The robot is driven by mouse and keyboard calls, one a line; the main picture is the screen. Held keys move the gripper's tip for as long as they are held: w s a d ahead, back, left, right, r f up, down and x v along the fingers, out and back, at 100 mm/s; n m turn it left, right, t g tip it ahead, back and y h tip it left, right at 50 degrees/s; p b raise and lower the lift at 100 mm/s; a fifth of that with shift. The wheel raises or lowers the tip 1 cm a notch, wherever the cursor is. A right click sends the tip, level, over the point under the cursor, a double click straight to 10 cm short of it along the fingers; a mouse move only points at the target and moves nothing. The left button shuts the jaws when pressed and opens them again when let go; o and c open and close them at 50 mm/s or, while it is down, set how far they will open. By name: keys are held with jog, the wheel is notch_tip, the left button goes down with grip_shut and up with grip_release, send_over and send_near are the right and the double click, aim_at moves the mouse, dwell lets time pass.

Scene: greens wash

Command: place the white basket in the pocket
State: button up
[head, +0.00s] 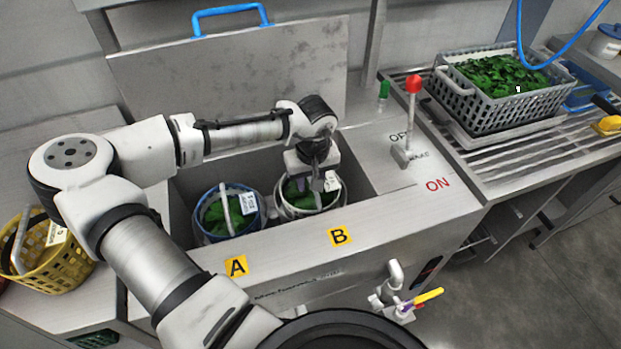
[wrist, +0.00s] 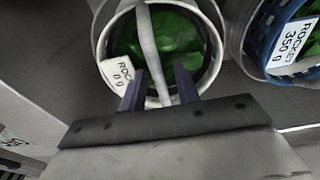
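The white basket (head: 331,206) with green leaves sits in the right-hand pocket of the steel wash tank, behind the yellow B label (head: 339,236). Its rim (wrist: 103,38), arched handle (wrist: 150,50) and a paper tag (wrist: 115,72) show in the wrist view. My gripper (head: 317,186) is directly over this basket, pointing down. In the wrist view the two dark fingers of my gripper (wrist: 159,90) stand apart, one on each side of the handle, with small gaps visible. The lower part of the basket is hidden by the tank's front wall.
A blue basket (head: 201,221) of leaves sits in the left pocket behind label A (head: 236,266). A yellow basket (head: 62,262) stands on the left counter. The tank's lid (head: 230,75) is raised. A red-knobbed lever (head: 413,100) rises right of the tank. A grey crate (head: 482,117) stands farther right.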

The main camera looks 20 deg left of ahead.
notch_tip(320, 180, up, 12)
jog(key=s, duration=0.1)
jog(key=shift+d+b, duration=0.3)
jog(key=shift+d, duration=0.1)
jog(key=shift+s, duration=0.1)
dwell(1.1)
